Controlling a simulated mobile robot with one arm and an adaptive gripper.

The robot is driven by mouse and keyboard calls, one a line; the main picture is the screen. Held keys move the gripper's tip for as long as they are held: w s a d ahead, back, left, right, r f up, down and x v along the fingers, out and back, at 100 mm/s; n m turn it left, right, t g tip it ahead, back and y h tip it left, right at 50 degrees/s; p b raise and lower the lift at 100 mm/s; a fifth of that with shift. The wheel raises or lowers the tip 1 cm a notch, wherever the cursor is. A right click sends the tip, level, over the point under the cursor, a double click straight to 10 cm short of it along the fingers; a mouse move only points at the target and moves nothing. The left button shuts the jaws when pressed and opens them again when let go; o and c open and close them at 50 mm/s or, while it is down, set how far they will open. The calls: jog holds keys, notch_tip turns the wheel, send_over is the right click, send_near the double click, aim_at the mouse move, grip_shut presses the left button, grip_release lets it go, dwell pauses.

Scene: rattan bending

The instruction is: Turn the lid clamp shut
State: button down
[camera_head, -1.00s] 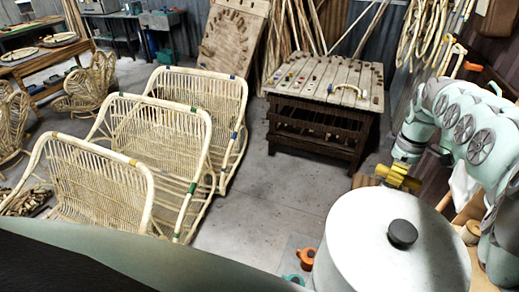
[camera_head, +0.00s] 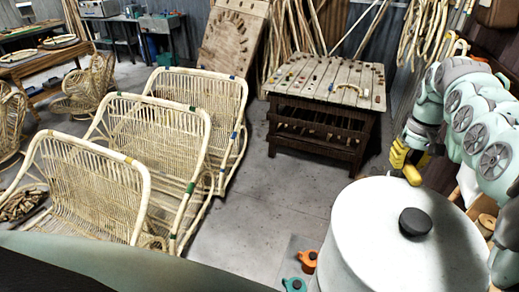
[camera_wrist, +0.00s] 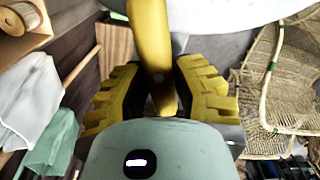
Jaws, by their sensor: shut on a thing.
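A large white round vessel (camera_head: 345,240) with a flat white lid (camera_head: 375,215) and a black knob (camera_head: 415,222) stands at the lower right of the head view. The yellow clamp handle (camera_wrist: 152,45) runs down the middle of the wrist view, between the jaws of my gripper (camera_wrist: 160,95). The jaws, with ridged yellow pads, are shut on it. In the head view my gripper (camera_head: 404,160) is at the lid's far edge, pointing down. The clamp's handle (camera_head: 412,175) shows there as a small yellow end beside the lid. Its pivot is hidden.
An orange piece (camera_head: 308,259) and a teal piece (camera_head: 294,285) sit low beside the vessel's left. Several rattan chair frames (camera_head: 150,125) stand left, and a slatted wooden bench (camera_head: 325,85) stands behind. Grey floor (camera_head: 275,200) between is clear.

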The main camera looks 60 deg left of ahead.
aim_at(408, 161)
jog(key=m+b, duration=0.3)
jog(key=shift+w+d+f, duration=0.15)
jog(key=shift+f, duration=0.15)
jog(key=shift+r+m+b, duration=0.15)
jog(key=shift+m+b, duration=0.45)
jog(key=shift+b, duration=0.15)
jog(key=shift+r, duration=0.1)
jog(key=c, duration=0.7)
grip_release()
jog(key=shift+c, duration=0.2)
jog(key=shift+r, duration=0.1)
notch_tip(408, 161, up, 12)
